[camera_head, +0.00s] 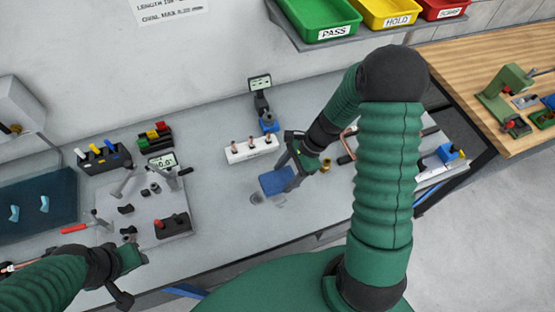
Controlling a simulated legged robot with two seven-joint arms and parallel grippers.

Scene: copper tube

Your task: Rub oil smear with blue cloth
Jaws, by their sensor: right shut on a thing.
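The blue cloth (276,182) is in the middle of the grey bench top, at the fingers of my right gripper (287,168). My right gripper is shut on the cloth, low over the bench. A darker oil smear (256,198) shows on the bench at the cloth's lower left edge. The cloth may hide part of it. My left gripper (122,292) is at the lower left, near the bench's front edge and away from the cloth. Its fingers are small and dark, and I cannot tell whether they are open.
A white block with copper pieces (251,149) stands behind the cloth. A fixture plate with clamps (150,212) is at left, with a red-handled tool (76,229) near it. Green, yellow and red bins (326,18) are on a shelf above.

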